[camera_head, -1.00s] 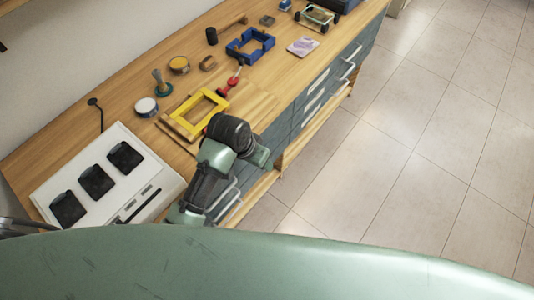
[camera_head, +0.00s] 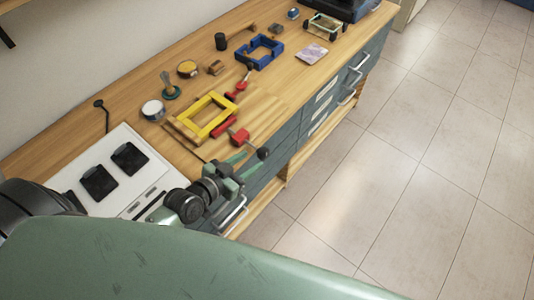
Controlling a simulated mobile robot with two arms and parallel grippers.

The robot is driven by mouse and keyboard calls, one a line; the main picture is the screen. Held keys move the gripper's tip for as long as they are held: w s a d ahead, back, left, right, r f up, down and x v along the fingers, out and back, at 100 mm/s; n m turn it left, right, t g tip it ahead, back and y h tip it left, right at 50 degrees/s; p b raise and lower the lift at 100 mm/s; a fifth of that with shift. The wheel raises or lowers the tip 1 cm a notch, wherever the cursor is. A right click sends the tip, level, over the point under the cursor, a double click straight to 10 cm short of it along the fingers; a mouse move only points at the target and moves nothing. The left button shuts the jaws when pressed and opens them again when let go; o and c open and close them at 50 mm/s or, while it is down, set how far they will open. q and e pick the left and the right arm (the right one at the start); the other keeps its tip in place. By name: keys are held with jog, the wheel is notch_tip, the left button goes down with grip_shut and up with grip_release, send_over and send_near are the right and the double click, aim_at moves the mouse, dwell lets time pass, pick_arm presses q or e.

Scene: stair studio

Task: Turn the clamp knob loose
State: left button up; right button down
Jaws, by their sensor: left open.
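A yellow frame (camera_head: 209,115) lies on a wooden board at the front of the bench. A red clamp (camera_head: 239,136) sits at the frame's near right side, by the bench edge. Its dark knob (camera_head: 263,153) sticks out past the edge. My left gripper (camera_head: 248,161) is open, its green fingers just left of and below the knob. I cannot tell whether they touch it. A second red clamp (camera_head: 236,92) with a dark handle sits at the frame's far side. My right gripper is not in view.
A blue frame (camera_head: 260,53), a yellow tin (camera_head: 187,68), a white-topped jar (camera_head: 153,110) and a brush (camera_head: 168,88) stand behind. A white panel with black pads (camera_head: 153,172) lies left. Drawer handles (camera_head: 358,77) stick out from the bench front. The floor at right is clear.

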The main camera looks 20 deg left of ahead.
aim_at(260, 156)
pick_arm(q)
jog(key=p+x, duration=0.1)
jog(key=x, duration=0.5)
jog(key=shift+w+d, duration=0.15)
jog(key=shift+w, duration=0.05)
jog(key=shift+w+d+f, duration=0.1)
jog(key=shift+w+f, duration=0.15)
jog(key=shift+w, duration=0.1)
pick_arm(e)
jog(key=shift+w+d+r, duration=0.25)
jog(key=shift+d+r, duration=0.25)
